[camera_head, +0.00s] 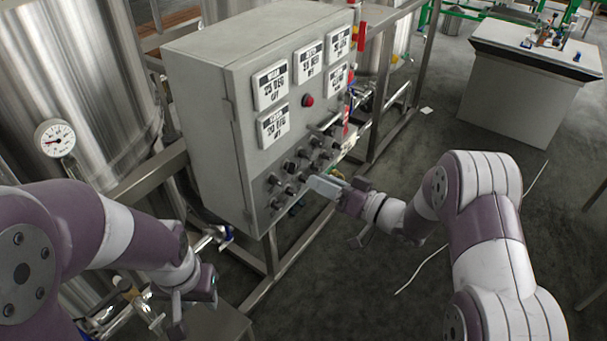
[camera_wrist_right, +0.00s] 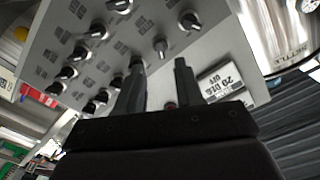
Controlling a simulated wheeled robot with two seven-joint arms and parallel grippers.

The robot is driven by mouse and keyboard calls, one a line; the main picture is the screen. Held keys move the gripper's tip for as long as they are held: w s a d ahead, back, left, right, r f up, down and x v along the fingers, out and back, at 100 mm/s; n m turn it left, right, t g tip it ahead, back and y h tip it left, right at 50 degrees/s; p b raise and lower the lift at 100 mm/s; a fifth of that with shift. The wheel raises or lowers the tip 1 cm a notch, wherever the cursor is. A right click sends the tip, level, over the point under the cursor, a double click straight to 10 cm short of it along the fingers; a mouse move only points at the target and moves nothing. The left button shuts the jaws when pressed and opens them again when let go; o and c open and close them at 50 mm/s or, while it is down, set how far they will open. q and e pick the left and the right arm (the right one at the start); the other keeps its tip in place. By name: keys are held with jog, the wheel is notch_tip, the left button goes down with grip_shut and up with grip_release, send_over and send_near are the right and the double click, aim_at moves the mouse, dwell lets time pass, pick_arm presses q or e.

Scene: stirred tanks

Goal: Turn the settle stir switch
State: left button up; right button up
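The grey control box (camera_head: 215,130) carries several black rotary knobs (camera_head: 290,166) low on its front. In the right wrist view the panel (camera_wrist_right: 215,45) shows these knobs with small labels I cannot read, so I cannot tell which is the settle stir switch. My right gripper (camera_head: 320,184) is in front of the lower knobs. In the wrist view its two fingers (camera_wrist_right: 160,66) are apart with nothing between them; one knob (camera_wrist_right: 160,45) shows just beyond the gap. My left gripper (camera_head: 192,300) hangs low at the left, away from the panel; its fingers are unclear.
A steel tank (camera_head: 70,90) with a round gauge (camera_head: 54,138) stands left of the box. White display plates (camera_head: 270,86) and a red button (camera_head: 308,100) are above the knobs. Metal frame bars (camera_head: 395,85) stand behind. A white bench (camera_head: 525,85) is at the far right.

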jog(key=v, duration=0.5)
jog(key=shift+s+d, duration=0.25)
jog(key=shift+d, duration=0.05)
jog(key=shift+f, duration=0.1)
